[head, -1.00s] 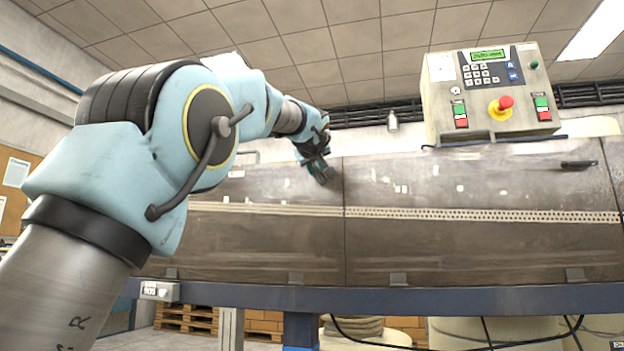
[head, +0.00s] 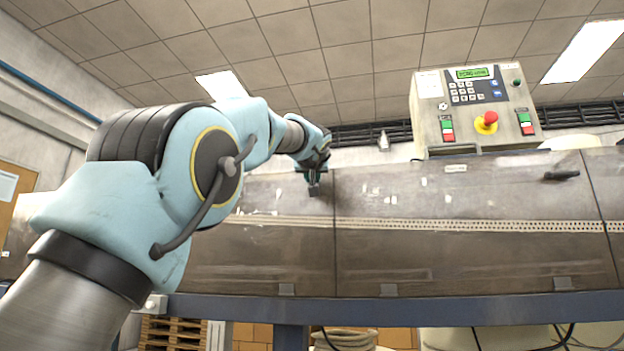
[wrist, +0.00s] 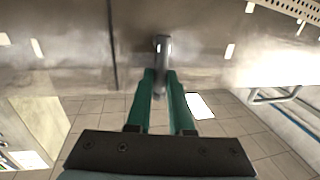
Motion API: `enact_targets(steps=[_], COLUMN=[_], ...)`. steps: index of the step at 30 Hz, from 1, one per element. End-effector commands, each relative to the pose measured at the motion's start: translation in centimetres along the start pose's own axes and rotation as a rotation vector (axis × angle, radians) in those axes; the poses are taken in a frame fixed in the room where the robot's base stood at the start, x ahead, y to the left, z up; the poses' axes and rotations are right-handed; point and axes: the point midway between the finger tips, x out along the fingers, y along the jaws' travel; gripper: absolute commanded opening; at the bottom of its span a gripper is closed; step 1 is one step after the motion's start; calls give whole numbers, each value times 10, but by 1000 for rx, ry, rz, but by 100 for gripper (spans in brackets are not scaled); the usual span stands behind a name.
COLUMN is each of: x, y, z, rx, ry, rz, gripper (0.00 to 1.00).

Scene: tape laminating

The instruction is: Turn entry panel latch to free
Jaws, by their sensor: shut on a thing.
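The entry panel (head: 275,245) is a brown, see-through cover section left of a vertical seam. Its latch is a small grey handle; in the wrist view the latch (wrist: 161,46) stands out from the panel beside the seam. My gripper (head: 313,186) is at the panel's upper right, just left of the seam. In the wrist view its two green fingers (wrist: 161,78) are shut around the latch handle, one on each side. The fingers hide part of the handle. In the head view the gripper covers most of the latch, so its exact angle is hard to tell.
A control box (head: 472,108) with a red stop button stands on top at the right. Another dark latch (head: 562,175) sits on the panel to the right. A blue-grey rail (head: 450,308) runs below the panels. Ceiling tiles show in the wrist view.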

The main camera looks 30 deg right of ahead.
Motion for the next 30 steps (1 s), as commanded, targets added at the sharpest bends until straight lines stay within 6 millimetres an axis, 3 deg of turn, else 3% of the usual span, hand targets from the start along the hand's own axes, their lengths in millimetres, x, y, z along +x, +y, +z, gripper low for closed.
enact_targets(steps=[8, 9, 16, 25, 30], x=[1, 1, 0, -3, -25], y=[1, 1, 0, 1, 2], z=[2, 2, 1, 1, 4], rx=[3, 3, 1, 1, 0], ry=[-3, -3, -1, 0, 2], rz=[0, 0, 0, 1, 5], gripper=[0, 23, 48, 48, 48])
